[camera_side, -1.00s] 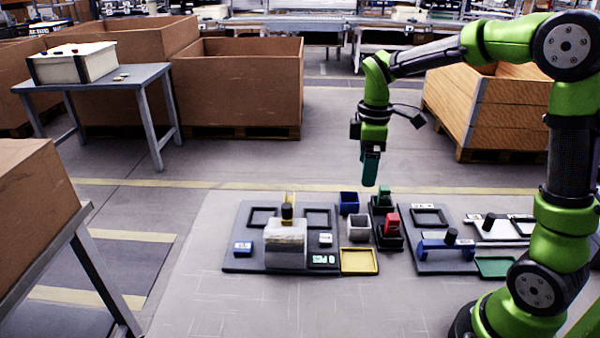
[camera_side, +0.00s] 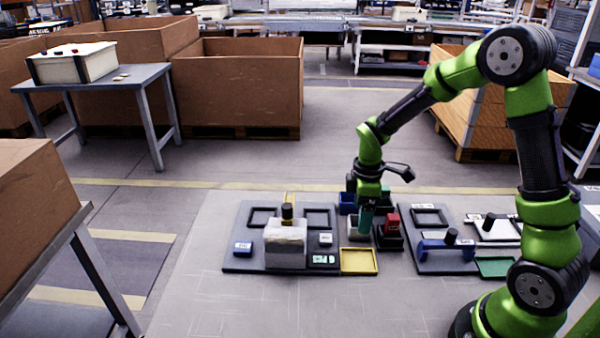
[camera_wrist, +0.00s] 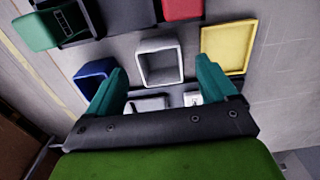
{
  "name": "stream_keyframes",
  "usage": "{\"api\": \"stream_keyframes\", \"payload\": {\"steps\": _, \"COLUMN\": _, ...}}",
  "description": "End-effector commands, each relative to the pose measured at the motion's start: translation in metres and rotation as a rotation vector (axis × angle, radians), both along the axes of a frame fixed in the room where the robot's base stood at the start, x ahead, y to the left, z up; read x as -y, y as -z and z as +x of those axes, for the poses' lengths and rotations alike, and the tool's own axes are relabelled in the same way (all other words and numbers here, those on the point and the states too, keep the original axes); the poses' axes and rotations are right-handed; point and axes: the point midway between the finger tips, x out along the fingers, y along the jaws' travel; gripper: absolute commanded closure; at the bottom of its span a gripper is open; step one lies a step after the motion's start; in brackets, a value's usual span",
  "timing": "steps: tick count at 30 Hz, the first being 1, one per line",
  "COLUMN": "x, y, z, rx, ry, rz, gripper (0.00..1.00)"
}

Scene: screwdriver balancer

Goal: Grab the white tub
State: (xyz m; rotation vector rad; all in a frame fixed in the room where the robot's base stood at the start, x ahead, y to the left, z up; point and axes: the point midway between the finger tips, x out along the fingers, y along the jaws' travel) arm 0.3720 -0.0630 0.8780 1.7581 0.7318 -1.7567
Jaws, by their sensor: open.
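The white tub (camera_wrist: 159,46) is a small, square, open-topped box that looks empty. In the wrist view it stands just beyond my fingertips, roughly between them. In the side view the tub (camera_side: 353,234) is largely hidden behind my gripper (camera_side: 365,222), which points down close to it. In the wrist view my gripper (camera_wrist: 166,76) has its two green fingers wide apart with nothing between them. Whether the fingers have come down level with the tub's walls I cannot tell.
Close around the tub are a blue bin (camera_side: 347,201), a yellow tray (camera_side: 359,262) and a red block (camera_side: 392,222) in a black holder. Another board (camera_side: 411,235) with a blue stand is right.

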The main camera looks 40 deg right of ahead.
Motion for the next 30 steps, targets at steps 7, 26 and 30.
{"api": "stream_keyframes", "payload": {"steps": 7, "x": 0.0, "y": 0.034, "z": -0.002, "rx": -0.002, "ry": -0.001, "rz": 0.001, "gripper": 0.15}}
{"api": "stream_keyframes", "payload": {"steps": 26, "x": 0.0, "y": 0.037, "z": -0.001, "rx": -0.001, "ry": 0.0, "rz": 0.001, "gripper": 0.69}}
{"api": "stream_keyframes", "payload": {"steps": 30, "x": 0.0, "y": 0.037, "z": -0.001, "rx": -0.001, "ry": 0.0, "rz": 0.001, "gripper": 0.7}}
